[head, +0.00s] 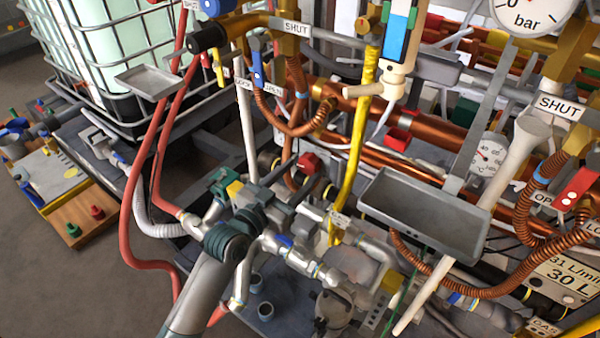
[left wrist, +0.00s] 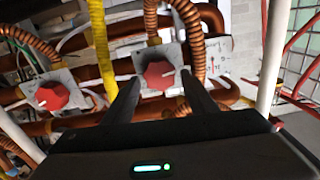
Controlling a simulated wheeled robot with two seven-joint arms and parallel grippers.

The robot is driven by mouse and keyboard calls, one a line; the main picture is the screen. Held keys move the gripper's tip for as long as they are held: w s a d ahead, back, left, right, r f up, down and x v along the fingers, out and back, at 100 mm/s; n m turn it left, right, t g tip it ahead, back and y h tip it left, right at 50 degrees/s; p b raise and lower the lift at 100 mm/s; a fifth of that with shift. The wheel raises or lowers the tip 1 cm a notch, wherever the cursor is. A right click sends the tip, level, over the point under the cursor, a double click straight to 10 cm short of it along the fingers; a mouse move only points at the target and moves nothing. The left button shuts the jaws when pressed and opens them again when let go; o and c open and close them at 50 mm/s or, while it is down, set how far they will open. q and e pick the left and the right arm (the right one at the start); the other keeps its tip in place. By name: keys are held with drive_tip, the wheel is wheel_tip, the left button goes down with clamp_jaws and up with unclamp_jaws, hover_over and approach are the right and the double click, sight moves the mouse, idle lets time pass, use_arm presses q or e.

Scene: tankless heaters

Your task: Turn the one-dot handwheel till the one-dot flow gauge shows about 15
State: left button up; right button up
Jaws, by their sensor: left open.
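A red handwheel (head: 308,162) sits on a grey valve body among the copper pipes. In the left wrist view this red handwheel (left wrist: 158,75) is between the fingertips of my left gripper (left wrist: 161,80). My left gripper (head: 303,178) is open, with a finger on either side of the wheel; I cannot tell whether they touch it. A second red handwheel (head: 398,138) is to its right, beyond the yellow hose; it also shows in the left wrist view (left wrist: 52,96). No dot marks are readable on either wheel. A round gauge (head: 490,155) is partly hidden and its reading is unclear. My right gripper is not in view.
A yellow hose (head: 360,130) runs between the two wheels. A white pipe (head: 246,110) stands left of the gripper. A grey tray (head: 425,215) is at the right. Copper coils and pipes crowd the area. Open floor (head: 80,290) lies at lower left.

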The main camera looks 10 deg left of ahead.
use_arm(q)
drive_tip(key=shift+w+d, duration=0.2)
drive_tip(key=shift+w, duration=0.3)
drive_tip(key=c, duration=0.8)
